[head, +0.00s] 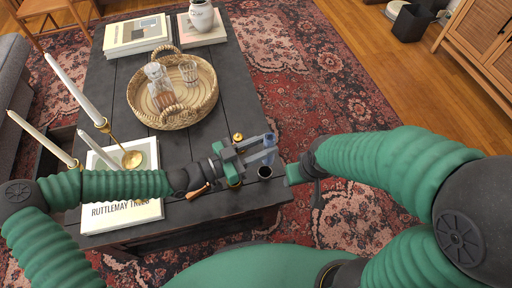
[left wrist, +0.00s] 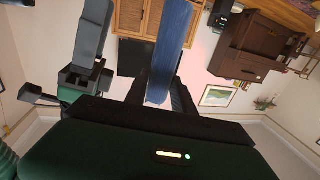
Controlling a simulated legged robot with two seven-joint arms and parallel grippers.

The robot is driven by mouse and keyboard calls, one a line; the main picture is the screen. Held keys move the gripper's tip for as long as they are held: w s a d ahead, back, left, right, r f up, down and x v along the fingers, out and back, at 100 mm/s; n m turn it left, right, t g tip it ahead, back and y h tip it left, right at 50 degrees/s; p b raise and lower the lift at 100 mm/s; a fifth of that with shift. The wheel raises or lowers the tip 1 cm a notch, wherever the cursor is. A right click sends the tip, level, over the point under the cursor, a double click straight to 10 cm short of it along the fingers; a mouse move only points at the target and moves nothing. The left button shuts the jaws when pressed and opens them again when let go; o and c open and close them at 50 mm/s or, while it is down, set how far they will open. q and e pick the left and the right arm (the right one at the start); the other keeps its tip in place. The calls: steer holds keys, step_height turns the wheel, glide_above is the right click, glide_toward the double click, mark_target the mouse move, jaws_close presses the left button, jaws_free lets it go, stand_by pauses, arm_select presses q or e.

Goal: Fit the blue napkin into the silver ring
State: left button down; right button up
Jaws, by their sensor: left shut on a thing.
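My left gripper (head: 262,150) is shut on the blue napkin (head: 270,140) above the table's right edge. The left wrist view shows the napkin (left wrist: 175,40) as a long, flat blue strip between dark fingers (left wrist: 160,90), its far end out of the picture.
The dark table (head: 215,140) holds a wicker tray (head: 203,98) with a decanter and glass, books (head: 138,35), a white vase (head: 201,15) and brass candlesticks (head: 131,159). A wooden-handled thing (head: 198,190) and small gold things lie near my left gripper. Rug (head: 310,90) is clear beyond.

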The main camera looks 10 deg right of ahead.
steer(key=shift+s+a+b+x, duration=0.1)
steer(key=shift+s+b+x, duration=0.1)
steer(key=shift+b+x, duration=0.7)
steer(key=shift+s+a+b+x, duration=0.1)
steer(key=shift+s+b+x, duration=0.1)
steer(key=shift+b+x, duration=0.7)
steer(key=shift+s+a+b+x, duration=0.1)
steer(key=shift+s+b+x, duration=0.1)
steer(key=shift+b+x, duration=0.7)
arm_select(q)
steer(key=f, duration=0.5)
steer(key=shift+a+f, duration=0.3)
steer(key=shift+a, duration=0.1)
steer(key=shift+f, duration=0.2)
arm_select(e)
steer(key=shift+r, duration=0.15)
arm_select(q)
steer(key=shift+f+b, duration=0.95)
steer(key=shift+f, duration=0.9)
arm_select(e)
steer(key=shift+s+x, duration=0.25)
steer(key=shift+x, duration=0.95)
arm_select(q)
steer(key=c, duration=1)
jaws_free()
steer(key=shift+o, duration=0.2)
steer(key=p+v, duration=0.1)
steer(key=v, duration=0.5)
arm_select(e)
steer(key=shift+r, duration=0.65)
